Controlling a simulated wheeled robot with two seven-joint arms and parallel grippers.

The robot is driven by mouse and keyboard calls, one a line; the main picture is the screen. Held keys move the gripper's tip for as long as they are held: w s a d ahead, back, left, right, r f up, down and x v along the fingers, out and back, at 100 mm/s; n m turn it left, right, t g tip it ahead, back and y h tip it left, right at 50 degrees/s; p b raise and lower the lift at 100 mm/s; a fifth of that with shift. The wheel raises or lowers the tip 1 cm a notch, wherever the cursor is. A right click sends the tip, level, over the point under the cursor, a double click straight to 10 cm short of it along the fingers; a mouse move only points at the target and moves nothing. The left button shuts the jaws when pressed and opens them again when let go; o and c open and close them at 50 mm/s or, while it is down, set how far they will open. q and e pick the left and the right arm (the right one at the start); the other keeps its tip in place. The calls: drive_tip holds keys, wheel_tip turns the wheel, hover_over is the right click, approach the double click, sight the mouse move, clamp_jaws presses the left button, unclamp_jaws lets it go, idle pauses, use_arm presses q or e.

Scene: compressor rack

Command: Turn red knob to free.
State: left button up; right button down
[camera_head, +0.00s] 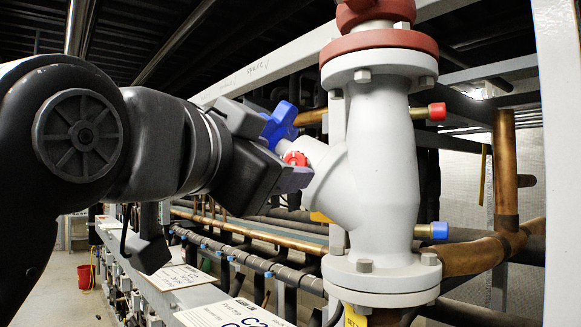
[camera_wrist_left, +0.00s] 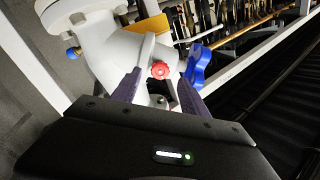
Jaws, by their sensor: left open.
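A small red knob (camera_head: 295,159) sits on the angled branch of a large grey valve body (camera_head: 383,165), beside a blue handle (camera_head: 280,124). In the left wrist view the red knob (camera_wrist_left: 160,70) lies between the two fingers of my left gripper (camera_wrist_left: 158,88), just beyond their tips, with the blue handle (camera_wrist_left: 197,65) to the right. In the head view my left gripper (camera_head: 283,150) reaches in from the left, close to the branch, and partly hides the knob. Its fingers are apart. I cannot tell whether they touch anything. My right gripper is not in view.
A red-capped stub (camera_head: 437,112) and a blue-capped stub (camera_head: 439,231) stick out right of the valve. Copper pipes (camera_head: 480,255) run behind it. A grey frame beam (camera_head: 270,66) passes above my arm. Labelled white plates (camera_head: 235,314) lie below.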

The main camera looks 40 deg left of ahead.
use_arm(q)
drive_tip(key=v, duration=0.4)
drive_tip(key=shift+s, duration=0.1)
idle(0.4)
